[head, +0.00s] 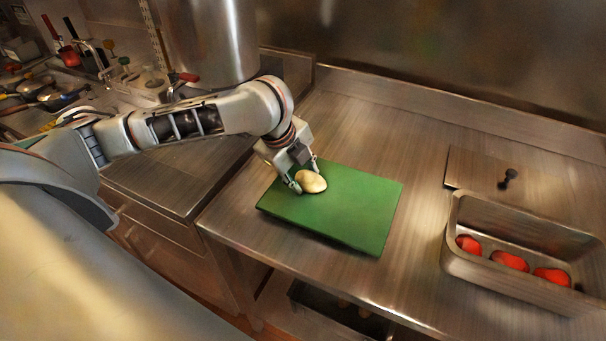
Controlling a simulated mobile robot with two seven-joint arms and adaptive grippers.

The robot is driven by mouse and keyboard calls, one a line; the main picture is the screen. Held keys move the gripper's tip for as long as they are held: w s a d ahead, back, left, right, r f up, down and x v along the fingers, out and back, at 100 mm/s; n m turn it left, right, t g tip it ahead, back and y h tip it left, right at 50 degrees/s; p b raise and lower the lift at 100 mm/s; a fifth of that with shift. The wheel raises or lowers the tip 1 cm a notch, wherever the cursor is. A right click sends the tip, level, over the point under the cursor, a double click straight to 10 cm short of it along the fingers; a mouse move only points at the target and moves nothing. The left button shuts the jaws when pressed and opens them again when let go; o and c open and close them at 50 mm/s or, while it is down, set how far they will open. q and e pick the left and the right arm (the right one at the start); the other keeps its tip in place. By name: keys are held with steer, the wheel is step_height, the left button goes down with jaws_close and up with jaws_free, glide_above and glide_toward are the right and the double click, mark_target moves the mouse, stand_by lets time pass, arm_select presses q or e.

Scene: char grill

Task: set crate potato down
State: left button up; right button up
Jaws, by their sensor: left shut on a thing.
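A pale tan potato (311,182) is at the upper left part of a green cutting board (345,212). My left gripper (306,179) comes in from the left and points down over the board. It is shut on the potato, with a finger showing on its left side. I cannot tell whether the potato touches the board or is slightly above it. A dark crate (330,311) shows on the shelf under the counter, with a few tan things inside, partly cut off by the frame's lower edge. My right gripper is not in view.
A metal pan (470,267) with several red items (509,260) stands at the right. A metal lid (478,170) with a black knob lies behind it. A large steel cylinder (205,40) stands behind my left arm. The counter between board and pan is clear.

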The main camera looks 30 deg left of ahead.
arm_select(q)
steer(key=o, duration=1.2)
steer(key=shift+f, duration=0.15)
steer(key=shift+r, duration=0.25)
steer(key=v, duration=1.2)
steer(key=shift+f, duration=0.15)
